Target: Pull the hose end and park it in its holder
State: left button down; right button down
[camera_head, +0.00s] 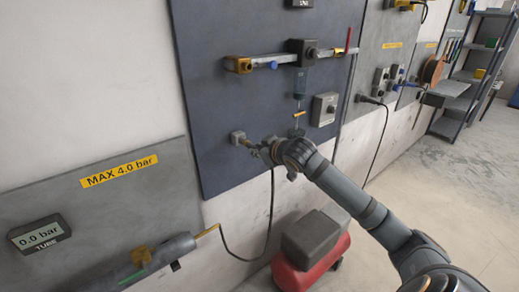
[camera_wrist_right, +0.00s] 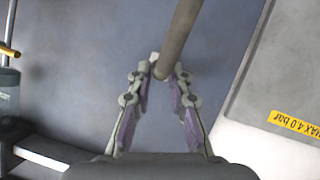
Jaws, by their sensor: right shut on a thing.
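My right gripper (camera_head: 260,150) is at the dark blue wall panel, just right of a small grey wall fitting (camera_head: 238,136) with a short brass piece. A thin dark hose (camera_head: 271,200) hangs from the gripper and loops down left to a yellow stub on a grey cylinder. In the right wrist view, the gripper (camera_wrist_right: 160,82) is shut on a grey-brown round hose end (camera_wrist_right: 180,35) that runs to the top edge. In the head view the hand hides most of the hose end; whether it still touches the fitting I cannot tell. I cannot clearly pick out the holder. My left gripper is out of view.
Above are a horizontal pipe (camera_head: 275,62) with a dark regulator, a hanging clear bowl (camera_head: 301,84) and a yellow-handled valve (camera_head: 299,114). A grey switch box (camera_head: 325,109) is to the right. A red machine (camera_head: 312,268) stands on the floor below. The lower left panel (camera_head: 75,208) holds a gauge.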

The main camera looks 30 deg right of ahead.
jog(key=shift+w+p, duration=0.4)
jog(key=shift+w, duration=0.05)
jog(key=c, duration=1.2)
grip_release()
jog(key=shift+a, duration=0.1)
jog(key=shift+o, duration=0.2)
jog(key=shift+r, duration=0.4)
notch_tip(320, 180, up, 9)
